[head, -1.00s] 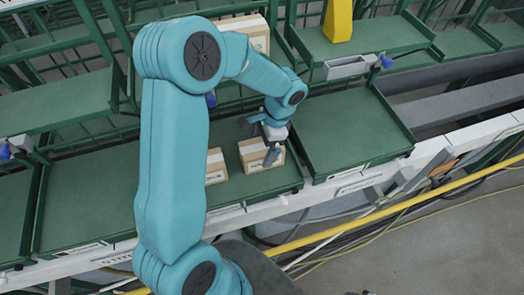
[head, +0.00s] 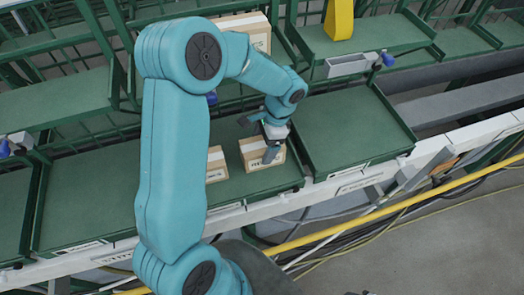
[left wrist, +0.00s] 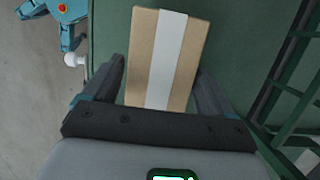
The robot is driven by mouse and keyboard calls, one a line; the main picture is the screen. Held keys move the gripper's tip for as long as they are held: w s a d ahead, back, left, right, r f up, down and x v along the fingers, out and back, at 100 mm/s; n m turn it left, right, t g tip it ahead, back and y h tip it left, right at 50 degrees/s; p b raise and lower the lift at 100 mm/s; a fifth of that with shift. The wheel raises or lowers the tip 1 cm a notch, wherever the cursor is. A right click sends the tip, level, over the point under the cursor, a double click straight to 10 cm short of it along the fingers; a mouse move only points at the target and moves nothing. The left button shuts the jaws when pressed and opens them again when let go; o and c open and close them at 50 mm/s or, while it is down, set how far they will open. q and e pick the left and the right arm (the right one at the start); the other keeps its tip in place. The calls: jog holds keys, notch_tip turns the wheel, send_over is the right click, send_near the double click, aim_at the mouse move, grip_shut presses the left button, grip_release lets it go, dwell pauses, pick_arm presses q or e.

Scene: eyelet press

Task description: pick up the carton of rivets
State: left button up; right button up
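A tan carton (head: 256,155) with a pale tape strip and a label stands on the green shelf tray, in the head view. It also shows in the left wrist view (left wrist: 146,60), between the two fingers. My left gripper (head: 270,154) is over the carton, with one finger showing in front of its label side. In the left wrist view the left gripper (left wrist: 160,85) is open, one finger on each side of the carton with small gaps. I cannot read the label. My right gripper is not in the head view.
A second carton (head: 216,165) stands to the left on the same tray, partly behind my arm. A larger box (head: 247,30) is on the upper shelf. An empty green tray (head: 345,130) lies to the right, and a yellow object (head: 339,20) stands above.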

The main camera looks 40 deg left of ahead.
pick_arm(q)
grip_shut()
jog(key=shift+w, duration=0.1)
jog(key=shift+r, duration=0.15)
